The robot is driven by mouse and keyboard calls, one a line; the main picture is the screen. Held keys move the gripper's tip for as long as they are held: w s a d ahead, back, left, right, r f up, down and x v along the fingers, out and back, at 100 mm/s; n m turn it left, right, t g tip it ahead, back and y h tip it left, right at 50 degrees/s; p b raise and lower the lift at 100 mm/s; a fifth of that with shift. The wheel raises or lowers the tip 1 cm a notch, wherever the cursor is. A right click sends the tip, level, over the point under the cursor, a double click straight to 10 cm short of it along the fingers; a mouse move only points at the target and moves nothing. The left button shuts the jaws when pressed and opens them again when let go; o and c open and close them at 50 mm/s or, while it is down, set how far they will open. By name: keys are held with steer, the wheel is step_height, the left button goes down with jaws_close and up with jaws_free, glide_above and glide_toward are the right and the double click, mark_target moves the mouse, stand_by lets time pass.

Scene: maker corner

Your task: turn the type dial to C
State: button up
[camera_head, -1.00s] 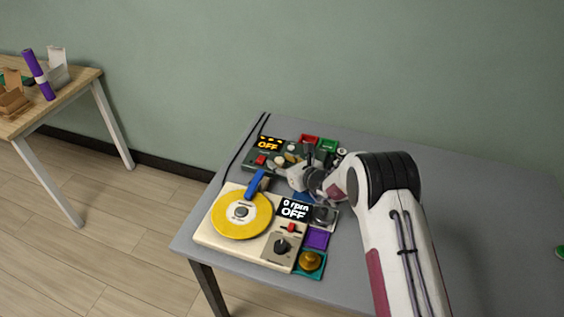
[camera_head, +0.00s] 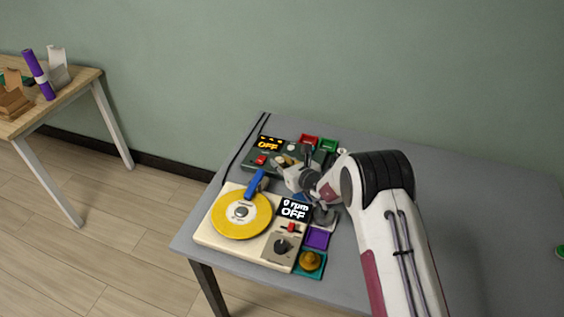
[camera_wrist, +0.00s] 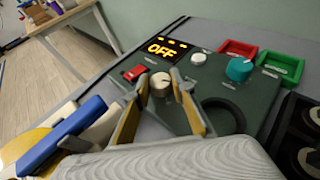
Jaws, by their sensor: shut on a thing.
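A dark green control box (camera_head: 250,165) stands at the back of the grey table; it fills the middle of the wrist view (camera_wrist: 262,98). Its display (camera_wrist: 162,49) reads OFF in orange. A cream dial (camera_wrist: 160,87) sits on it, with a white knob (camera_wrist: 198,59) and a teal knob (camera_wrist: 239,69) further right. My gripper (camera_wrist: 159,78) has one finger on each side of the cream dial and is shut on it. In the head view my gripper (camera_head: 284,164) reaches over the box from the right. The dial lettering is too small to read, so I cannot tell its setting.
A cream turntable unit (camera_head: 206,228) with a yellow disc (camera_head: 229,222) and blue arm (camera_head: 256,184) stands in front of the box. Red (camera_head: 309,139) and green (camera_head: 328,145) trays lie behind; purple (camera_head: 317,238) and teal (camera_head: 310,271) trays lie nearer.

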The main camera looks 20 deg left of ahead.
steer(key=shift+r+m+h, duration=0.1)
steer(key=shift+m+h, duration=0.2)
steer(key=o, duration=1.1)
steer(key=shift+s, duration=0.1)
steer(key=v, duration=1.1)
steer(key=shift+s+d, duration=0.25)
steer(key=shift+s, duration=0.05)
